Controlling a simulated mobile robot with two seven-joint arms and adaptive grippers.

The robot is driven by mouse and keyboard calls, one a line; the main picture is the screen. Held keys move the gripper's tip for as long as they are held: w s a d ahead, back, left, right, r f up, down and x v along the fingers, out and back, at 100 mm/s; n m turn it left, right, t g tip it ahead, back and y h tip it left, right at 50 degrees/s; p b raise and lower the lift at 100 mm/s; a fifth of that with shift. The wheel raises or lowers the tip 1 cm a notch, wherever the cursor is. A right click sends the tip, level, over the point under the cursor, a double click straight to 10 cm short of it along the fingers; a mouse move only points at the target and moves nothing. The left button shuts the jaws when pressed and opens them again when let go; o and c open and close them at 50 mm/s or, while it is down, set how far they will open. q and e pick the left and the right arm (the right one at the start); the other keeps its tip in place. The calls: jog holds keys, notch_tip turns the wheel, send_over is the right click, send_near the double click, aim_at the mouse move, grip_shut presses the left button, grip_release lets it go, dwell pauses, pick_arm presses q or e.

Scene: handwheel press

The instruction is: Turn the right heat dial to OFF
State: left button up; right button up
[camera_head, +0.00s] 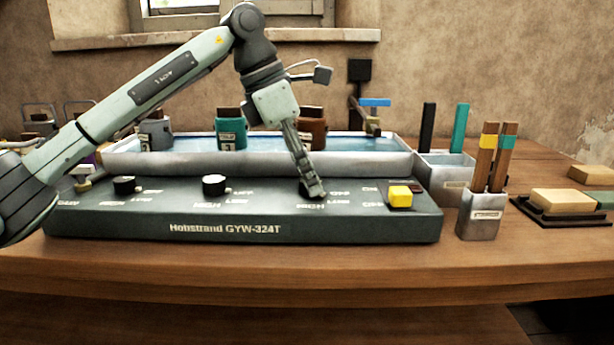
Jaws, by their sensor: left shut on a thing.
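The dark heater panel (160,215) lies along the front of the wooden table, marked "Hobstrand GYW-324T". A black dial (125,185) sits at its left and a white-topped dial (214,185) in its middle. My left gripper (313,190) points down onto the panel's right part, shut on the right heat dial. The gripper's fingers hide nearly all of that dial, so I cannot read its setting. HIGH and LOW lettering shows around it. A yellow switch (399,196) is at the panel's right end. My right gripper is not in view.
Behind the panel stands a long water tray (270,163) holding several labelled pots, including a teal one (231,133) and a brown one (311,128). Right of the panel, a metal holder (481,218) holds wooden sticks. Soap-like blocks (562,201) lie farther right. The table's front strip is clear.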

pick_arm(q)
jog(key=n+t+b, duration=0.1)
jog(key=n, duration=0.2)
jog(key=shift+s, duration=0.1)
jog(key=shift+n+t+y+b, duration=0.45)
jog(key=shift+n+b, duration=0.2)
jog(key=shift+n, duration=0.75)
jog(key=shift+d+n+t, duration=0.1)
jog(key=shift+n+t, duration=0.25)
jog(key=shift+n, duration=0.15)
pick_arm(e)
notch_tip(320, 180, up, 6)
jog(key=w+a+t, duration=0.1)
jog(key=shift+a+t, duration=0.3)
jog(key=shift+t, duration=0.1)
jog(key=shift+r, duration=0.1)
pick_arm(q)
jog(key=o, duration=1.2)
jog(key=shift+c, duration=0.2)
jog(key=shift+y, duration=0.25)
jog(key=shift+s+r, duration=0.1)
